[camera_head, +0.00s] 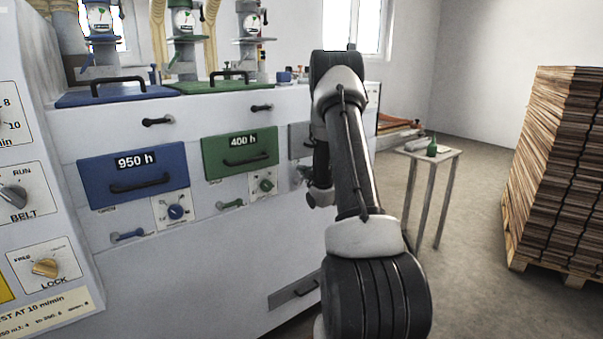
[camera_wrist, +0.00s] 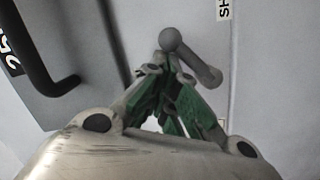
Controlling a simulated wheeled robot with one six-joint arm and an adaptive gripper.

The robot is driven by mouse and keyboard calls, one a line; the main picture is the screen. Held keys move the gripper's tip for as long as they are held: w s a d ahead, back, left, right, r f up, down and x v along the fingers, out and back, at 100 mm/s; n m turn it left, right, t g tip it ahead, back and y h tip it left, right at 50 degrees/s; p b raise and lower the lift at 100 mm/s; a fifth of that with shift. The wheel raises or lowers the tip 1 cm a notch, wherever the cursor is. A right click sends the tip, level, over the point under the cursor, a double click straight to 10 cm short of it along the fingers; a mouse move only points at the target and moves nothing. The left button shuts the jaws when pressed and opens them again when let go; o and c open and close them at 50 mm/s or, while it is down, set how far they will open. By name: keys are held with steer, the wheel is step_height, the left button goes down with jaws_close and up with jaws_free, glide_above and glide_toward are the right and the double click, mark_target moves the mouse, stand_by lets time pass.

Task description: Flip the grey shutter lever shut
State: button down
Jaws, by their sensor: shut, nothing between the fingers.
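The grey shutter lever shows in the wrist view as a short grey rod (camera_wrist: 193,60) with a round knob at its upper left and a rounded end at its lower right. It lies slantwise against the pale machine front. My gripper (camera_wrist: 168,68), with green finger pads, is shut and empty. Its fingertips are right by the knob, just below it in the picture; I cannot tell whether they touch. In the head view my arm hides the lever and most of the gripper.
A grey drawer (camera_wrist: 75,40) with a black handle is left of the lever. A partly cut-off "SH" label (camera_wrist: 223,10) is above it. Blue (camera_head: 135,177) and green (camera_head: 240,152) drawers stand left of my arm. A small table (camera_head: 440,154) and stacked boards (camera_head: 560,160) are at the right.

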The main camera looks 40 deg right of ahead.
steer(key=d+m, duration=0.1)
steer(key=m, duration=0.1)
steer(key=d+f+m, duration=0.1)
steer(key=d+f+m+y, duration=0.1)
steer(key=m, duration=0.1)
steer(key=shift+d+m+g, duration=0.1)
steer(key=shift+m+g, duration=0.2)
steer(key=shift+d+f, duration=0.1)
stand_by(0.3)
